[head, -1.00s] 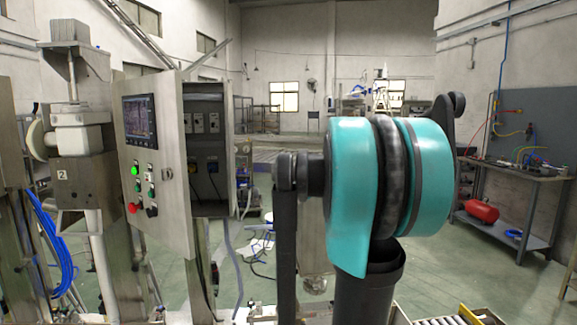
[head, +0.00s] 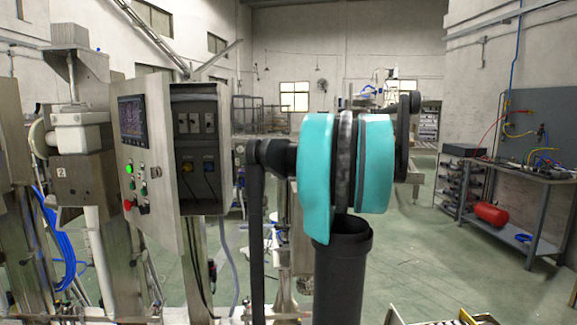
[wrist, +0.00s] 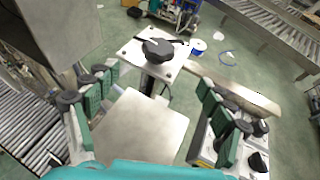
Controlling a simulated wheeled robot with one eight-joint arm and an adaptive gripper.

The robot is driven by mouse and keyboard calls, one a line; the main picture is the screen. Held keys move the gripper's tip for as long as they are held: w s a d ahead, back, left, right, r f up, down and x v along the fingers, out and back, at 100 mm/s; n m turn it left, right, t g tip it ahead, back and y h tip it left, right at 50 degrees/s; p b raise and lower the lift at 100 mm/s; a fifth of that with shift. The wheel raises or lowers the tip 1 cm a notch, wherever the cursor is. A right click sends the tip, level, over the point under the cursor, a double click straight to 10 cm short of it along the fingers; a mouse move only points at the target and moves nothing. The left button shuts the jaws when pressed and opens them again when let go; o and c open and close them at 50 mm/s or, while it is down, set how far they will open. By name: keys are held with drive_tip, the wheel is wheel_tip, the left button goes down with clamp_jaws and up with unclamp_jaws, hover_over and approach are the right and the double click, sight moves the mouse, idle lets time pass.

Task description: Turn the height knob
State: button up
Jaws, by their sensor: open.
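A black lobed knob (wrist: 158,50), which I take to be the height knob, sits on a pale metal plate (wrist: 130,48) at the top middle of the wrist view. A dark post runs down below the plate. My gripper (wrist: 158,84) is open and empty, with green-padded fingers at left and right. The knob shows beyond the fingertips, between their directions, and is apart from them. I cannot make out the knob or my gripper in the head view.
A flat metal plate (wrist: 140,125) lies between the fingers in the wrist view. Roller conveyors (wrist: 265,35) run past. In the head view, an open control cabinet (head: 205,150) stands left of my arm, and a workbench (head: 520,180) stands at the right.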

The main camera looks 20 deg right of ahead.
drive_tip(key=x, duration=1.7)
drive_tip(key=shift+w+a, duration=0.1)
drive_tip(key=c, duration=1.2)
drive_tip(key=shift+o, duration=0.2)
drive_tip(key=shift+n+y, duration=0.3)
drive_tip(key=shift+n+y, duration=0.6)
drive_tip(key=shift+y, duration=0.1)
drive_tip(key=n+g+y, duration=0.2)
drive_tip(key=n+y, duration=0.2)
drive_tip(key=shift+y, duration=0.4)
drive_tip(key=n+g+y, duration=0.2)
drive_tip(key=n, duration=0.1)
drive_tip(key=n+g+y, duration=0.2)
drive_tip(key=n+g, duration=0.1)
drive_tip(key=shift+a+g, duration=0.15)
drive_tip(key=shift+g, duration=0.15)
drive_tip(key=shift+s+n+g+y, duration=0.2)
drive_tip(key=shift+n+g+y, duration=0.1)
drive_tip(key=shift+n+g, duration=0.2)
